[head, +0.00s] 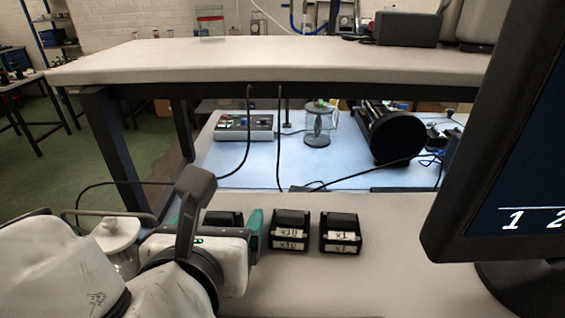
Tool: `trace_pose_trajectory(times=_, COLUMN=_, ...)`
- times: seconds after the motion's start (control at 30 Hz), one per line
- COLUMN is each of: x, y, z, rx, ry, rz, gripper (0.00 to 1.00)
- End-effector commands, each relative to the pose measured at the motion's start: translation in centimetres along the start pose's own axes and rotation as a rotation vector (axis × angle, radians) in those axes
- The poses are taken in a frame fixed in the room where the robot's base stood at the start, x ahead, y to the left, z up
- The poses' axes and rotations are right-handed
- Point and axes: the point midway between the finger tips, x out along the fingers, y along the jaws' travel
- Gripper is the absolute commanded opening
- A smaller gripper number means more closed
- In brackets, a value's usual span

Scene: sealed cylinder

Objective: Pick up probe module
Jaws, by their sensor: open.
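Several small black modules stand in a row on the near light bench. One module (289,230) has a white label reading about x10. Another module (341,232) to its right has a label reading about x1. A third module (223,218) at the left is mostly hidden behind my gripper, and its label cannot be seen. Which one is the probe module cannot be told. My gripper (225,230) is open at the third module, with a teal finger at that module's right side. The other finger is largely hidden, and contact cannot be told.
A monitor (510,150) stands close at the right. A glass jar with a white lid (116,236) is at the left beside my arm. A raised shelf (240,58) spans the back. Cables hang below it.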

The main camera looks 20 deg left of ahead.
Motion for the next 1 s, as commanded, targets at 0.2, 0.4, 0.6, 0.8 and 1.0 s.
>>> trace_pose_trajectory(times=0.2, x=-0.02, y=0.01, z=-0.02, rx=0.000, ry=0.000, rz=0.000, gripper=0.78)
trace_pose_trajectory(times=0.4, x=-0.04, y=0.01, z=-0.01, rx=0.000, ry=0.000, rz=0.000, gripper=0.59)
trace_pose_trajectory(times=0.6, x=-0.04, y=0.00, z=-0.01, rx=0.000, ry=0.000, rz=0.000, gripper=0.40)
trace_pose_trajectory(times=0.8, x=-0.05, y=0.00, z=0.03, rx=0.000, ry=-0.001, rz=0.000, gripper=0.22)
trace_pose_trajectory(times=1.0, x=-0.07, y=0.00, z=0.07, rx=0.000, ry=-0.001, rz=0.000, gripper=0.22)
